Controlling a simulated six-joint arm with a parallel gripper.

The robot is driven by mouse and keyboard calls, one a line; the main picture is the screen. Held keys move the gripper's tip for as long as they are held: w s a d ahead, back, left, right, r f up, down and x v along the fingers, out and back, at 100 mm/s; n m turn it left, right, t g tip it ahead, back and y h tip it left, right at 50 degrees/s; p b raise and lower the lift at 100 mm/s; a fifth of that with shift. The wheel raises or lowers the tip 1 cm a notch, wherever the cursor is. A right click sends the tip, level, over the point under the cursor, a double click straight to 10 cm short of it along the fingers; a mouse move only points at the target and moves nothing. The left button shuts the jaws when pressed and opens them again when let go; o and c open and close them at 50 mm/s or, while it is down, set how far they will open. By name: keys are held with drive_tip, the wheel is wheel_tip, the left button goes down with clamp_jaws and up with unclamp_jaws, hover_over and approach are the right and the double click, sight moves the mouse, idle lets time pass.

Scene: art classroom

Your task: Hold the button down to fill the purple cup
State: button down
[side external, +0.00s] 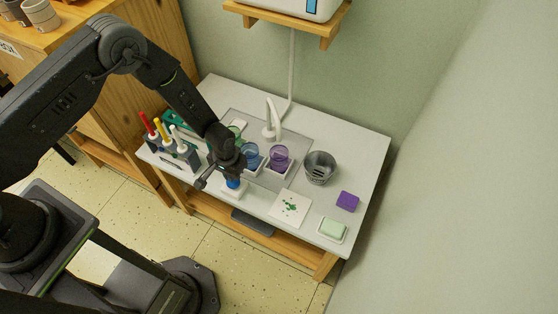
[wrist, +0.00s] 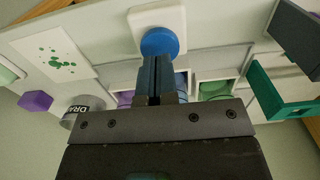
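The purple cup (side external: 279,157) is see-through and stands upright in a white holder on the table, right of the blue cup (side external: 251,160). Whether it holds liquid is hard to tell. A round blue button (wrist: 160,42) sits on a white base (side external: 235,194) near the table's front edge. My gripper (wrist: 160,62) is shut and empty, its fingertips together at the button's edge in the wrist view. In the side view my gripper (side external: 231,174) is right above the button; whether it touches or presses it is unclear. A white tap (side external: 270,118) stands behind the cups.
A green cup (side external: 236,132) is partly behind my arm. Left are a marker rack (side external: 178,152) and a teal holder. Right are a grey bucket (side external: 320,168), a paint-spotted white sheet (side external: 290,208), a purple block (side external: 347,202) and a pale green block (side external: 332,229).

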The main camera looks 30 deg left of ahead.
drive_tip(key=shift+f, duration=0.25)
drive_tip(key=shift+f, duration=0.4)
drive_tip(key=shift+f, duration=0.35)
drive_tip(key=shift+f, duration=0.5)
idle(5.2)
idle(0.8)
drive_tip(key=shift+r, duration=2.5)
